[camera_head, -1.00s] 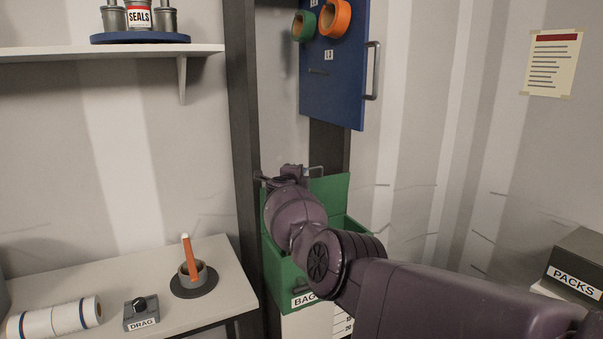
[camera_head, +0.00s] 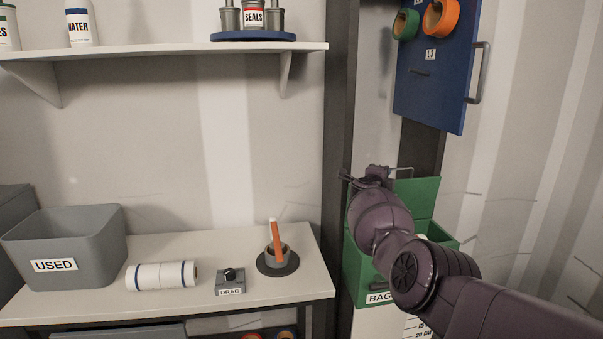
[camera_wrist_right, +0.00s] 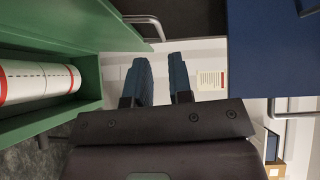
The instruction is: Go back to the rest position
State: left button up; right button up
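My right arm reaches in from the lower right in the head view, and its gripper (camera_head: 364,175) is at the back of the green box (camera_head: 362,268), near the dark upright post. In the right wrist view the two fingers of the gripper (camera_wrist_right: 160,72) stand apart with nothing between them. The green box (camera_wrist_right: 93,100) lies to the left there, with a white roll with red bands (camera_wrist_right: 38,80) inside. My arm hides part of the box and its label in the head view. My left gripper is not in view.
A blue panel (camera_head: 432,85) with a handle hangs above the box. The bench (camera_head: 205,245) at left bears a grey USED bin (camera_head: 85,240), a white roll (camera_head: 160,276), a DRAG block (camera_head: 230,284) and a grey cup (camera_head: 277,258) with an orange stick. A shelf (camera_head: 160,48) runs above.

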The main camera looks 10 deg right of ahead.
notch_tip(320, 180, up, 15)
jog(key=s+a+n+t+y, duration=0.1)
jog(key=n+t+y, duration=0.3)
jog(key=n+t, duration=0.5)
jog(key=s+a+f+n+g+y+b, duration=0.15)
jog(key=s+f+n+y, duration=0.25)
jog(key=s+f+n, duration=0.65)
jog(key=s+a+f+n+g+y, duration=0.25)
jog(key=s+f+n, duration=0.35)
jog(key=s+f, duration=0.9)
jog(key=s+f+g, duration=0.7)
jog(key=s+f, duration=2)
jog(key=s, duration=0.4)
jog(key=shift+a+f+n, duration=0.15)
jog(key=shift+f+n, duration=0.15)
jog(key=shift+n, duration=0.05)
